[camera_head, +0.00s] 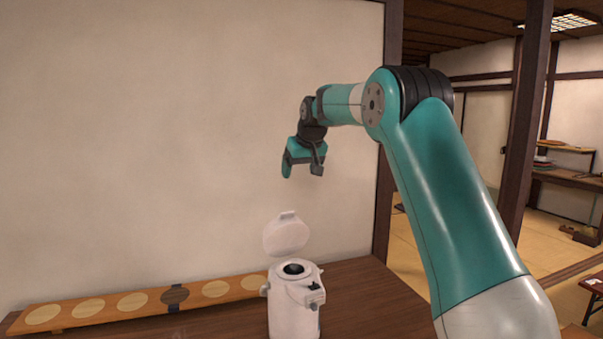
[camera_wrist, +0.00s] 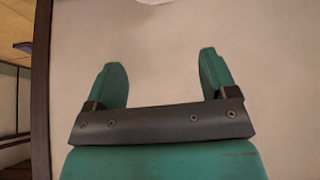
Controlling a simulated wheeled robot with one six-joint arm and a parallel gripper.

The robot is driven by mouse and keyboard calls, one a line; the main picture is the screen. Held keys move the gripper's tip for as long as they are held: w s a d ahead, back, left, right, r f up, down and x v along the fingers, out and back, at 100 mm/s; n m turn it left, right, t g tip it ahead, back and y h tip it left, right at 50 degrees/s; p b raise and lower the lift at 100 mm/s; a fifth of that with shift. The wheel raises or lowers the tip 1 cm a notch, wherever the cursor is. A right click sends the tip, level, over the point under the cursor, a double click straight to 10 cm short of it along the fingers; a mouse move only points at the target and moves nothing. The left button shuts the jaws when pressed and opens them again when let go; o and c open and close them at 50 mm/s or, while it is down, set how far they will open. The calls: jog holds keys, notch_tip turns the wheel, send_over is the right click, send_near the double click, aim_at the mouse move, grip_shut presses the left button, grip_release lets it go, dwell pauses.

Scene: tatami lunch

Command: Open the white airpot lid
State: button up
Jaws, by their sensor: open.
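The white airpot (camera_head: 293,306) stands on the dark wooden table in the head view, at the lower middle. Its lid (camera_head: 286,235) is swung up and stands tilted at the back, and the dark round opening (camera_head: 294,268) shows on top. My gripper (camera_head: 302,174) is in the air above the lid, clear of it, with nothing between its fingers. In the wrist view my gripper (camera_wrist: 160,85) has its two green fingers wide apart. A small white piece, perhaps the lid's edge, shows at the top of that view.
A long wooden board (camera_head: 133,303) with several round discs lies along the wall, left of the airpot. The table (camera_head: 368,290) is bare to the right of the airpot. A plain wall (camera_head: 150,140) stands behind. A dark post (camera_head: 527,120) and a tatami room are at the right.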

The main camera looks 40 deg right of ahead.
jog(key=shift+s+r, duration=0.25)
jog(key=shift+r, duration=0.15)
